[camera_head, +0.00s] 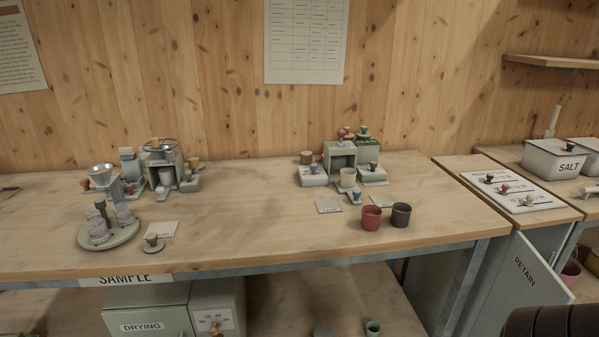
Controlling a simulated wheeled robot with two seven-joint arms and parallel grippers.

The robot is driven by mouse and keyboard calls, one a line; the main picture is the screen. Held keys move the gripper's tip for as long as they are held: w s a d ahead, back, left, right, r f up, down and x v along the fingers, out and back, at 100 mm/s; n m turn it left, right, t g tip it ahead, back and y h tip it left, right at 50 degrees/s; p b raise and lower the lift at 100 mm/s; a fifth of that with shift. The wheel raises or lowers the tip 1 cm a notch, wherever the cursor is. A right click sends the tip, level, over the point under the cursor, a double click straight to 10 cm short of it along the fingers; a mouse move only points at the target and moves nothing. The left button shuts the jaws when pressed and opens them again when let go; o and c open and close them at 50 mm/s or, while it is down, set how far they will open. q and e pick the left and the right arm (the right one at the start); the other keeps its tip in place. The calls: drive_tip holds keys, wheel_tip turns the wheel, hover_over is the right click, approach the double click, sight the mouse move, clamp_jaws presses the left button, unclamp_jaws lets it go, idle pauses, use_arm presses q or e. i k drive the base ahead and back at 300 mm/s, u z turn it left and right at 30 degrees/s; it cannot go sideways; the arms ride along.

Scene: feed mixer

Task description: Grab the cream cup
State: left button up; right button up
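A small cream cup (347,178) stands upright on the front of a grey-green machine (341,154), right of the middle of the workbench. Its front and rim show; its base is partly hard to make out. Another small pale cup (168,178) sits in the machine at the left, and its exact colour is hard to tell. Neither my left gripper nor my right gripper shows in the head view.
A red cup (371,218) and a dark cup (401,215) stand in front and to the right of the cream cup. Small cards lie nearby. The bench (250,240) middle is clear.

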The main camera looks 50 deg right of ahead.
sight(347, 175)
drive_tip(key=z, duration=0.3)
drive_tip(key=i, duration=1)
drive_tip(key=z, duration=0.7)
